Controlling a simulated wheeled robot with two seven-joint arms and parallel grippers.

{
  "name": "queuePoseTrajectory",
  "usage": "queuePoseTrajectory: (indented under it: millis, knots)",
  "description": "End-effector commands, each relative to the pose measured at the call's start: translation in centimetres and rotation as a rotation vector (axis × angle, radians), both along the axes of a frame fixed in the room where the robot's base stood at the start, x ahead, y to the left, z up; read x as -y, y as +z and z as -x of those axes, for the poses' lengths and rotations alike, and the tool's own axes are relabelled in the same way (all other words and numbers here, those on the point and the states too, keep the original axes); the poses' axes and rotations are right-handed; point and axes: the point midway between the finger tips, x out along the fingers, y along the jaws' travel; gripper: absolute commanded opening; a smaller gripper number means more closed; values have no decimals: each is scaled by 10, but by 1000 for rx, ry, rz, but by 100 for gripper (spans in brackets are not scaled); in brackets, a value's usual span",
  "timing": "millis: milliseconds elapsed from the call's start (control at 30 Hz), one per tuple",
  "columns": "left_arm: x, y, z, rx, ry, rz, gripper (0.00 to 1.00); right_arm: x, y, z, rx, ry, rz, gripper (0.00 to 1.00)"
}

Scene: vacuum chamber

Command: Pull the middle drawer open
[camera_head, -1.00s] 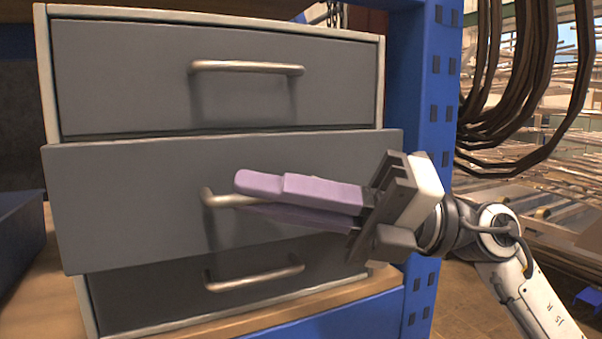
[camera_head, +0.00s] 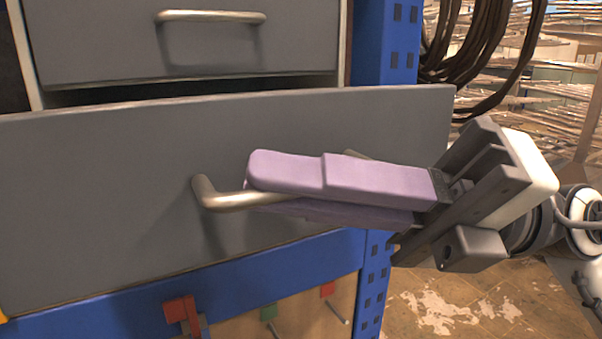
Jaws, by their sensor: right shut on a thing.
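The middle drawer (camera_head: 110,180) is a grey front that stands out from the cabinet, with a dark gap above its top edge. Its metal bar handle (camera_head: 222,200) runs across the middle. My right gripper (camera_head: 255,185) comes in from the right, its purple fingers shut around the handle and hiding most of the bar's right part. The upper drawer (camera_head: 110,50) is shut, with its own handle (camera_head: 210,17). My left gripper is not in view.
A blue perforated post (camera_head: 388,45) stands right of the cabinet. A blue beam (camera_head: 250,272) runs below the drawer, with tools with red and green parts (camera_head: 182,310) under it. Dark cables (camera_head: 480,50) hang at the upper right. Floor (camera_head: 450,300) shows at the lower right.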

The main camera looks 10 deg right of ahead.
Motion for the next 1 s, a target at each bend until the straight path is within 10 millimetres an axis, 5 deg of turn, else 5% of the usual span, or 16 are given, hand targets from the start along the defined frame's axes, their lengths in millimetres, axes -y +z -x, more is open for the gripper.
queuePoseTrajectory:
  millis: [267, 300, 333, 667, 1000]
  knots:
    - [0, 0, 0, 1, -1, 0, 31, 1, 0, 1, -1, 1, 1, 0]
    - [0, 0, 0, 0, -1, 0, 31, 1, 0, 1, -1, 1, 1, 14]
    - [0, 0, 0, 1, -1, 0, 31, 1, 0, 1, -1, 1, 1, 17]
    - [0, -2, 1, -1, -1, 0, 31, 4, -2, 0, -1, -2, 1, 17]
    - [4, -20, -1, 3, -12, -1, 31, 60, -17, -3, -4, -5, 1, 17]
